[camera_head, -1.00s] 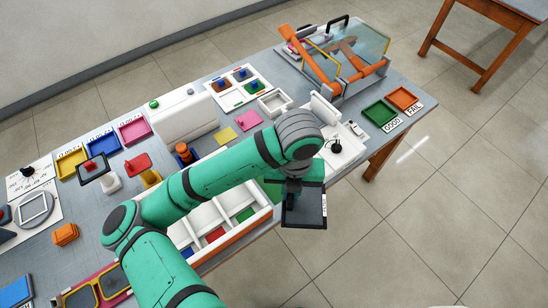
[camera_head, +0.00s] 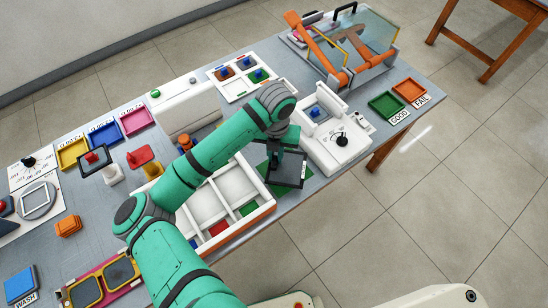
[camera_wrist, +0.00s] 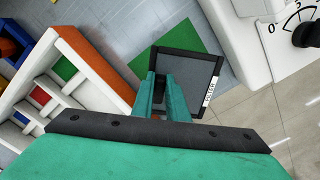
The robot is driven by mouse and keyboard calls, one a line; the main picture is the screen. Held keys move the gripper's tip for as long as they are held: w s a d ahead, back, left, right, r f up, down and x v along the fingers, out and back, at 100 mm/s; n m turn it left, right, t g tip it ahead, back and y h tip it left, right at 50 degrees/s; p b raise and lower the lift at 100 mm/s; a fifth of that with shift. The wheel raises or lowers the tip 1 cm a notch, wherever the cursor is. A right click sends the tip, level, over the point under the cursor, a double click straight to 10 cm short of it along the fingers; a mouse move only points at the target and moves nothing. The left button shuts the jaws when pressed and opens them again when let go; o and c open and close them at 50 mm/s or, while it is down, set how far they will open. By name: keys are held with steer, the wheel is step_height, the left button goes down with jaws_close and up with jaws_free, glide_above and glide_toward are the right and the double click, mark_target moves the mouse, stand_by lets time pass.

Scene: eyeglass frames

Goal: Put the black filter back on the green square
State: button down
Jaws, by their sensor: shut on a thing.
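The black filter (camera_head: 291,167) is a flat dark square with a white label along one edge. In the wrist view the filter (camera_wrist: 198,70) is held between the fingertips (camera_wrist: 158,82) and overlaps the green square (camera_wrist: 150,62).
A white divided tray (camera_head: 268,207) stands just left of the green square. A white device with a black knob (camera_head: 341,138) stands close on the right. The table's front edge is near. GOOD and FAIL trays (camera_head: 388,104) lie farther right.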

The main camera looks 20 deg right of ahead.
steer(key=shift+w+f, duration=0.6)
steer(key=shift+f, duration=0.15)
steer(key=shift+w+f, duration=0.15)
steer(key=shift+f, duration=1.5)
steer(key=shift+f, duration=0.15)
steer(key=c, duration=1.7)
jaws_free()
steer(key=shift+c, duration=0.2)
step_height(320, 180, up, 12)
steer(key=shift+r, duration=0.2)
